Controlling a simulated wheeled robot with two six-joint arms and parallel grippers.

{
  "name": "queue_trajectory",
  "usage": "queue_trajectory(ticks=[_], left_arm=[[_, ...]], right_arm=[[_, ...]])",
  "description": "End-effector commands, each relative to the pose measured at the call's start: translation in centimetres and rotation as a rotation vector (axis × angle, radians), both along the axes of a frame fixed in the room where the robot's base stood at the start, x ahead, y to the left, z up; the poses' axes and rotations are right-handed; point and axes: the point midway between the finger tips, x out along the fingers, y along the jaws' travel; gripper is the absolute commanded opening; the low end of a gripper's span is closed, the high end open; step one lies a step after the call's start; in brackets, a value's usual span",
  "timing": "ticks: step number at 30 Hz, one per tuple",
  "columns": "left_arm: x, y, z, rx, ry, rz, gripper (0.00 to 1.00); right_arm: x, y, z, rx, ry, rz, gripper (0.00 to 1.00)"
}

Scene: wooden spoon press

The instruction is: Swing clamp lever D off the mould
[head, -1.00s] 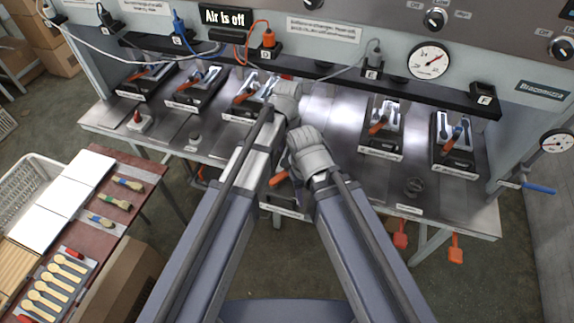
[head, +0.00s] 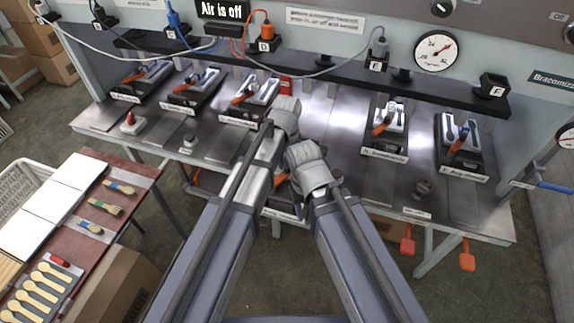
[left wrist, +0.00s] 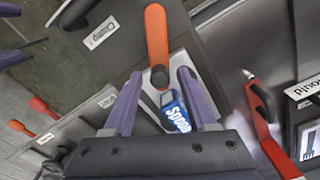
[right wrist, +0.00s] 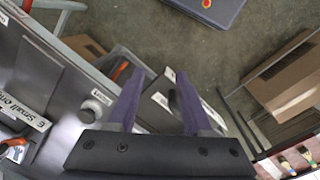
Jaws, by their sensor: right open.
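In the head view my left wrist hides most of this station; a bit of orange (head: 280,179) shows between my arms. My right gripper (right wrist: 160,76) is open and empty, above the bench's front edge in the right wrist view.
Other moulds with orange levers stand left (head: 250,95) and right (head: 387,128) along the steel bench. A red lever (left wrist: 262,118) lies close right in the left wrist view. A side table (head: 130,170) holds brushes and spoons. A cardboard box (right wrist: 290,85) stands on the floor.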

Motion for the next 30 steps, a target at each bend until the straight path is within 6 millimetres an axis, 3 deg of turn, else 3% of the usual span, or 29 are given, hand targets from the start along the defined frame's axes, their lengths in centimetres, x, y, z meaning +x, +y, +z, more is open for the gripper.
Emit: queue_trajectory(ticks=[1,15,30], left_arm=[[0.0,0.0,0.0,0.0,0.0,0.0,0.5],[0.0,0.0,0.0,0.0,0.0,0.0,0.0],[-0.01,0.0,-0.01,0.0,0.0,0.0,0.0]], right_arm=[[0.0,0.0,0.0,0.0,0.0,0.0,0.5],[0.0,0.0,0.0,0.0,0.0,0.0,0.5],[0.0,0.0,-0.01,0.0,0.0,0.0,0.5]])
